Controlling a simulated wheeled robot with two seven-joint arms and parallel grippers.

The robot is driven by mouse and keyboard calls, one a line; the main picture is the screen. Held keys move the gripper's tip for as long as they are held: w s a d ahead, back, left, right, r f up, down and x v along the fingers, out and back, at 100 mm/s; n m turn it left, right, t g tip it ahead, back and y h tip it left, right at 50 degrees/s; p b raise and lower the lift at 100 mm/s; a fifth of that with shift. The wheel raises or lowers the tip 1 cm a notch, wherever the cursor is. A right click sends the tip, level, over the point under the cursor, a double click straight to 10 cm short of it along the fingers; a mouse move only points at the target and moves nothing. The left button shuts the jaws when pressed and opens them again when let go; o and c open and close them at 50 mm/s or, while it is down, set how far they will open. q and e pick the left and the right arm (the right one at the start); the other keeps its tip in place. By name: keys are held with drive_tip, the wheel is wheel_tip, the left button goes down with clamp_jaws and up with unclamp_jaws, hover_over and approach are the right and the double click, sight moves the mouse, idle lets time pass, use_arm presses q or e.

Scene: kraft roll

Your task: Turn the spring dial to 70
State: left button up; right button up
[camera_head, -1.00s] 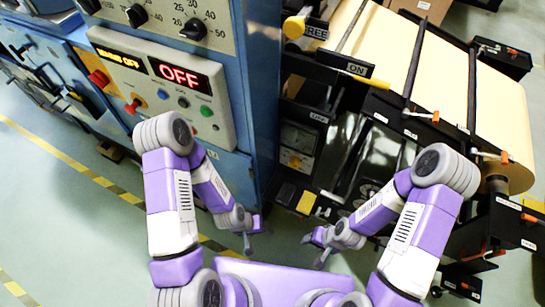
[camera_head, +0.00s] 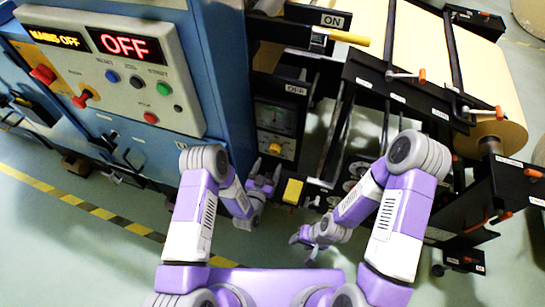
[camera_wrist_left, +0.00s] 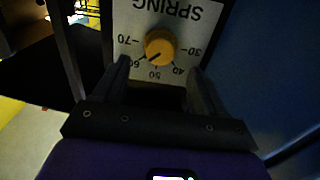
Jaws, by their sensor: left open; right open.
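The spring dial (camera_head: 275,149) is a small yellow-orange knob on a panel below a green-lit gauge. In the left wrist view the dial (camera_wrist_left: 160,46) appears under an upside-down SPRING label, with numbers from 30 to 70. Its dark pointer mark points to the lower left, near 60. My left gripper (camera_head: 266,172) is open just below the dial in the head view. In the wrist view its two fingers (camera_wrist_left: 160,80) reach toward the panel on either side below the knob, apart from it. My right gripper (camera_head: 302,246) is open and empty, low over the floor.
A blue cabinet with a control panel (camera_head: 120,70) reading OFF stands left of the dial. Black machine frames and a kraft paper roll (camera_head: 490,136) are on the right. A yellow block (camera_head: 292,191) sits close right of my left gripper. Floor below is open.

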sight(274, 152)
use_arm(q)
drive_tip(key=b+x, duration=0.1)
drive_tip(key=x, duration=0.4)
drive_tip(key=shift+w+d, duration=0.1)
drive_tip(key=shift+w, duration=0.2)
drive_tip(key=c, duration=1)
drive_tip(key=shift+c, duration=0.2)
drive_tip(key=shift+m, duration=0.3)
drive_tip(key=m+b, duration=0.2)
drive_tip(key=m, duration=0.2)
drive_tip(key=shift+f, duration=0.1)
drive_tip(key=shift+m+b, duration=0.8)
drive_tip(key=shift+m, duration=1.3)
